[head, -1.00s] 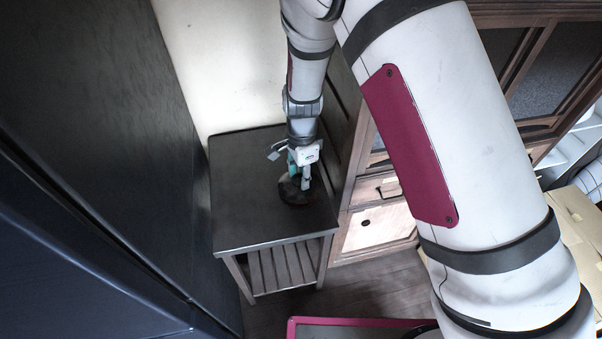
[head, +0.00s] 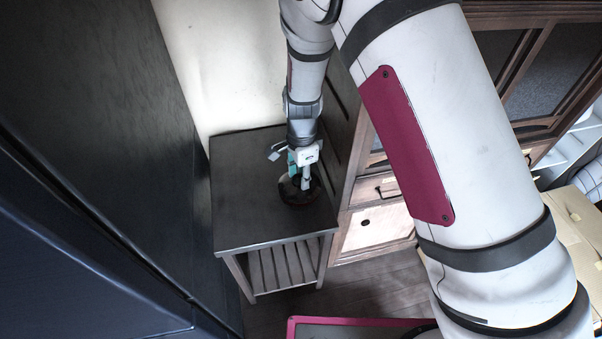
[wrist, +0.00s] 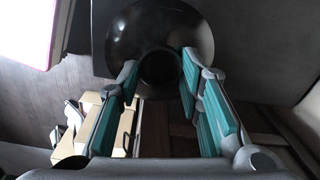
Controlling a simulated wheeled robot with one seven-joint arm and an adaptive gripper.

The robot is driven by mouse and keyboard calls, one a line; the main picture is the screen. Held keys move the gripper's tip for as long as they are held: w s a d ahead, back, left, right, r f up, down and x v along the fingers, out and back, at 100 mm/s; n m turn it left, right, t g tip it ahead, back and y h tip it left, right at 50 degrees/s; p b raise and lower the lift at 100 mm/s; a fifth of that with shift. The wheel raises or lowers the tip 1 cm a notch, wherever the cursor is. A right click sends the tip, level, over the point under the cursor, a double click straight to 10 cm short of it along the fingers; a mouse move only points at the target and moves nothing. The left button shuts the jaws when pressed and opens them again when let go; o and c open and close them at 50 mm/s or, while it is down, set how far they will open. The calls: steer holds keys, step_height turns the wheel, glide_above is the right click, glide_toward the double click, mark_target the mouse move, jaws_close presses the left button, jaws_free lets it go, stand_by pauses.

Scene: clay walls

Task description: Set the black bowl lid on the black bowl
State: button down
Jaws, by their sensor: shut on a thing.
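The black bowl lid (wrist: 148,28) shows in the wrist view as a round, glossy dark piece just beyond the fingers. My gripper (wrist: 160,70) is shut on it, with a teal-padded finger on each side of its round dark middle. In the head view my gripper (head: 305,182) points down over a small dark table, at a dark round shape (head: 298,197). The lid and the black bowl are hard to tell apart there, and my fingers hide part of them. I cannot tell whether the lid touches the bowl.
The dark table (head: 240,215) has bare top around the round shape, mostly to the left and front. A tall dark panel (head: 100,130) stands close on the left. A wooden cabinet with drawers (head: 375,225) stands right of the table. A pale wall is behind.

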steer(key=shift+f+b, duration=0.4)
steer(key=shift+f, duration=0.55)
steer(key=c, duration=1)
jaws_free()
steer(key=shift+c, duration=0.2)
steer(key=shift+r, duration=0.1)
step_height(320, 180, up, 12)
steer(key=shift+s, duration=0.1)
